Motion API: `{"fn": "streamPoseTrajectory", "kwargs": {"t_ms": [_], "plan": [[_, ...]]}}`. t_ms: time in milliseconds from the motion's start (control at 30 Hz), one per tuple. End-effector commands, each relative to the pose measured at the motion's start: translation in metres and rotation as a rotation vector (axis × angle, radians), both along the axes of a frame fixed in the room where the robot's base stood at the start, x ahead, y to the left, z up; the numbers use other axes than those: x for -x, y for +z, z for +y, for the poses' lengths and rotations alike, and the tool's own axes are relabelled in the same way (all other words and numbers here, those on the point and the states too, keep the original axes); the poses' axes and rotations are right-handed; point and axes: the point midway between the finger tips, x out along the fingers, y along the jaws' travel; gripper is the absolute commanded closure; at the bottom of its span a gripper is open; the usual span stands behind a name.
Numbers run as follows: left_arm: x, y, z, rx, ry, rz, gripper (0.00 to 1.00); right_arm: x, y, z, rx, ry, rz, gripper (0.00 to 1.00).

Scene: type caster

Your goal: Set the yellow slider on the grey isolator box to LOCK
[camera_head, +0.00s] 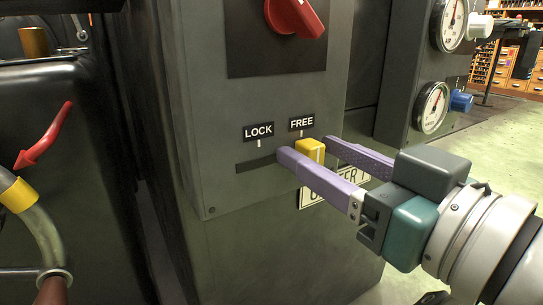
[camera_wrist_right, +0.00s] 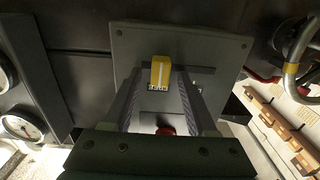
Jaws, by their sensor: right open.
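The grey isolator box (camera_head: 220,120) fills the middle of the head view. Its yellow slider (camera_head: 311,150) stands at the right end of a dark horizontal slot (camera_head: 256,164), under the FREE label (camera_head: 301,123). The LOCK label (camera_head: 258,131) is to the left, above the empty part of the slot. My right gripper (camera_head: 308,149) is open, its two purple fingers on either side of the slider. The wrist view also shows the slider (camera_wrist_right: 160,71) between the open fingers (camera_wrist_right: 159,74). I cannot tell whether either finger touches it. My left gripper is not in view.
A red rotary knob (camera_head: 293,16) sits above the labels. A white sign plate (camera_head: 326,188) below the slider is partly hidden by my fingers. Pressure gauges (camera_head: 433,107) are at the right. A red lever (camera_head: 46,138) and a curved pipe (camera_head: 35,222) stand at the left.

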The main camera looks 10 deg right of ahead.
Motion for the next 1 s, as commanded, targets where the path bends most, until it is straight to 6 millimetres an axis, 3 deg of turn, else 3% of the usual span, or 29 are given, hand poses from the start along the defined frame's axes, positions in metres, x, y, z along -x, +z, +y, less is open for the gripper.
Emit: {"fn": "streamPoseTrajectory", "kwargs": {"t_ms": [100, 600, 1000], "plan": [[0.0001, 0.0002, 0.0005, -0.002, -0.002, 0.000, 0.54, 0.0001, 0.0001, 0.0000, 0.000, 0.000, 0.000, 0.45], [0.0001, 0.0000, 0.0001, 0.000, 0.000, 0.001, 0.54, 0.0004, 0.0001, -0.0001, 0.000, 0.000, -0.001, 1.00], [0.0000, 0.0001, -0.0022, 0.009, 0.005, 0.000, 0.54, 0.0003, 0.0001, -0.0002, 0.000, 0.000, -0.001, 1.00]]}}
